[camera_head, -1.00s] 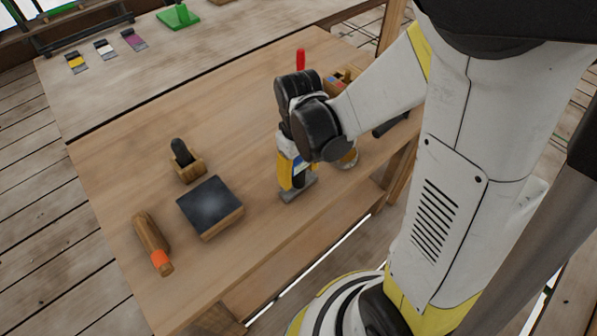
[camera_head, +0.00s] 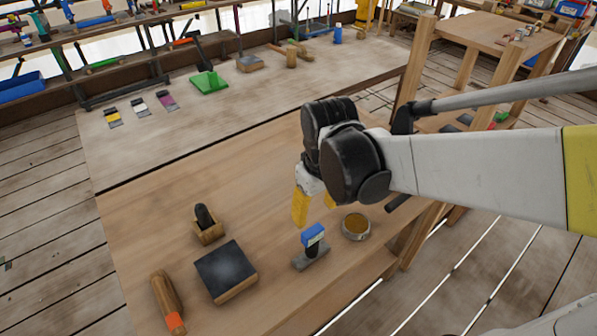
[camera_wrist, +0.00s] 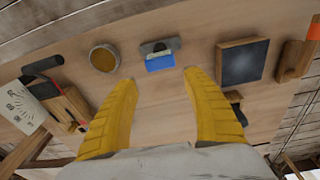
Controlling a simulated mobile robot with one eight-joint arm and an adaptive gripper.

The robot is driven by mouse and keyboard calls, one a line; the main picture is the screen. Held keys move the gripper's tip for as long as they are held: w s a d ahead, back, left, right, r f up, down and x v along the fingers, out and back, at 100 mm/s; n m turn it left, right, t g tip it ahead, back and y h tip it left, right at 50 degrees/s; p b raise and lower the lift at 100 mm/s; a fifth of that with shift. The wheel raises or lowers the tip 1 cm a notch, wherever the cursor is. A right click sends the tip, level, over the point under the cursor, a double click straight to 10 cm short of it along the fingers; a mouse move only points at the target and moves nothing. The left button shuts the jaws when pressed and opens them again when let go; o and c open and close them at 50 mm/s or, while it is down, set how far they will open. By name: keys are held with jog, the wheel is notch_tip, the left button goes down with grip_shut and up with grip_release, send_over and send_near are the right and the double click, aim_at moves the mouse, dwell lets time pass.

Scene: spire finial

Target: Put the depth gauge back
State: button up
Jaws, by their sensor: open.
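A small blue-topped piece with a dark body, seemingly the depth gauge (camera_head: 313,234), stands on a grey flat base (camera_head: 311,258) near the bench's front edge. In the wrist view the blue top (camera_wrist: 160,63) shows just ahead of and between the fingertips, with the grey base (camera_wrist: 147,48) behind it. My gripper (camera_head: 315,213) is open and empty, above the gauge and apart from it. Its yellow fingers (camera_wrist: 160,77) are spread wide in the wrist view. I cannot tell whether the gauge is seated in the base.
A round tin (camera_head: 356,226) stands right of the gauge. A dark-topped block (camera_head: 225,268), a wooden holder with a black knob (camera_head: 208,226) and an orange-ended wooden tool (camera_head: 167,302) lie to the left. The bench middle is clear. A wooden table (camera_head: 490,38) stands at the back right.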

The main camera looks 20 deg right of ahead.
jog(key=s+r+m+t, duration=0.3)
jog(key=s+r+t, duration=0.1)
jog(key=r+t, duration=0.2)
jog(key=shift+s+r, duration=0.4)
jog(key=shift+r, duration=0.2)
jog(key=shift+f, duration=0.3)
dwell(0.4)
